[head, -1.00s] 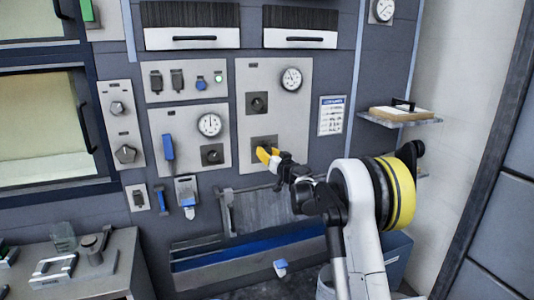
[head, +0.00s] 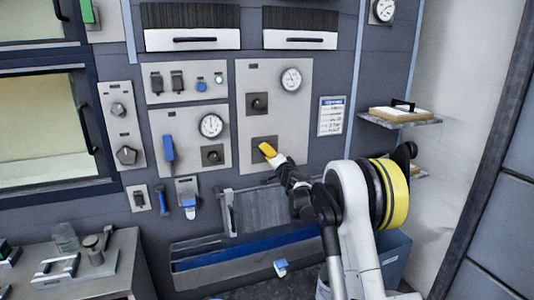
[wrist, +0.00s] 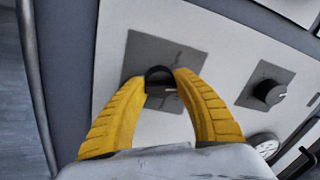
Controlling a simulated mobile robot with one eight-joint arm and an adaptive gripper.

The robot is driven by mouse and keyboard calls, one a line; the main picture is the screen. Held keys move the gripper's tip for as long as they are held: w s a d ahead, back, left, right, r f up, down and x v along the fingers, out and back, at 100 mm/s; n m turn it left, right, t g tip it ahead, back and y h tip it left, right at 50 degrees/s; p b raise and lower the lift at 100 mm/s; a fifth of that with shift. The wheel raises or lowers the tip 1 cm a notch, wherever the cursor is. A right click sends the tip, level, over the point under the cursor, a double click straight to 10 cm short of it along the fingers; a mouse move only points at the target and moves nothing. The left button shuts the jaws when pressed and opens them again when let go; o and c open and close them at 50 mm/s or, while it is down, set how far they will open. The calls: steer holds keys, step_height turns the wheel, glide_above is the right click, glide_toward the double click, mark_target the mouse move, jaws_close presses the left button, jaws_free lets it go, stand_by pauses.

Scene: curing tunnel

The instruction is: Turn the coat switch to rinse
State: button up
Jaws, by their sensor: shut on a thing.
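A dark rotary knob (wrist: 160,77) with a light pointer mark sits on a square dark plate, low on a light grey panel (head: 290,112) with a gauge. No readable label shows whether it is the coat switch. My gripper (head: 266,149) reaches this knob from the lower right. In the wrist view my yellow fingers (wrist: 173,82) are shut around the knob, one on each side. In the head view the fingers hide the knob, and only part of its dark plate (head: 257,140) shows. The lettering around the knob is too small to read.
A second knob (head: 257,103) is above on the same panel, below left of a round gauge (head: 291,79). A panel to the left holds a blue lever (head: 168,149), a gauge and another knob. A shelf (head: 399,119) juts out at right.

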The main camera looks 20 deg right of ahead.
steer(key=m, duration=0.9)
steer(key=shift+h+p, duration=0.3)
steer(key=m, duration=0.4)
steer(key=shift+r+m+h, duration=0.1)
steer(key=shift+m+h, duration=0.2)
steer(key=shift+c, duration=0.2)
steer(key=shift+m+p, duration=0.3)
steer(key=shift+m, duration=1.7)
steer(key=o, duration=1.2)
steer(key=shift+a, duration=0.1)
steer(key=shift+s, duration=0.1)
